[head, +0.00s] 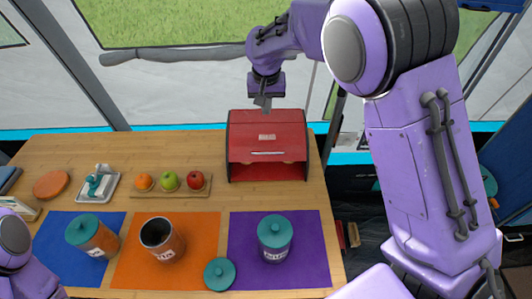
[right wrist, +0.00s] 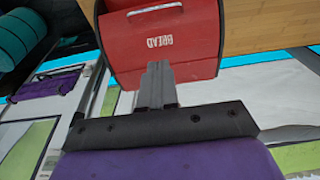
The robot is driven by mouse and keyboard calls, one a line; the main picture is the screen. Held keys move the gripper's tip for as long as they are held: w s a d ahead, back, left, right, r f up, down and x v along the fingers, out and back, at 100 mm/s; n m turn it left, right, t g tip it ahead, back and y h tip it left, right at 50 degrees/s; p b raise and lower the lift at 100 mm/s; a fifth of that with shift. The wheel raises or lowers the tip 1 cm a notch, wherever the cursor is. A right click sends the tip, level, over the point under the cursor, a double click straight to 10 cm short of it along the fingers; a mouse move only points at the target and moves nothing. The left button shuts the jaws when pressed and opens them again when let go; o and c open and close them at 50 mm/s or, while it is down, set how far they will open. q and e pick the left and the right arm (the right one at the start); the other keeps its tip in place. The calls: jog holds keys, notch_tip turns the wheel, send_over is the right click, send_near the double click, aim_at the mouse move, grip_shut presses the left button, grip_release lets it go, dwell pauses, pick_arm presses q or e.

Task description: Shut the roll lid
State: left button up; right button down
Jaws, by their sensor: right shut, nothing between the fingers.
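The red bread box (head: 267,120) stands at the back right of the wooden table. Its roll lid (head: 240,143) carries a label and a pale handle (head: 267,153). The lid is partly raised, and a dark opening shows below the handle. In the right wrist view the lid (right wrist: 190,30) shows the word BREAD and its metal handle (right wrist: 157,9). My right gripper (head: 263,103) is shut and empty, just above the back top of the box; whether it touches cannot be told. Its fingers also show in the right wrist view (right wrist: 157,72). My left gripper is out of view.
A board (head: 170,191) with an orange and apples lies left of the box. In front are a teal-lidded jar (head: 275,239) on a purple mat, an open jar (head: 162,240) with a loose lid (head: 219,274) nearby, and another jar (head: 92,236). Table directly before the box is clear.

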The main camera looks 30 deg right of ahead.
jog(key=s+b+x, duration=0.1)
jog(key=b+x, duration=0.1)
jog(key=x, duration=0.1)
jog(key=p, duration=0.3)
send_over(266, 146)
jog(key=s, duration=0.2)
jog(key=x, duration=0.3)
jog(key=s+a+x, duration=0.1)
jog(key=x, duration=0.6)
jog(key=shift+s+a+f, duration=0.15)
jog(key=shift+s+a, duration=0.05)
jog(key=shift+a, duration=0.15)
jog(key=shift+s+a+f+p, duration=0.15)
jog(key=shift+s+a+f, duration=0.05)
jog(key=shift+s+f, duration=0.35)
jog(key=shift+s+a+f+p, duration=0.15)
jog(key=shift+s+a+f, duration=0.1)
jog(key=shift+s+f, duration=0.35)
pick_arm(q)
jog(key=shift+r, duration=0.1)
pick_arm(e)
jog(key=shift+w+f, duration=0.1)
jog(key=shift+f, duration=0.25)
jog(key=shift+f, duration=0.1)
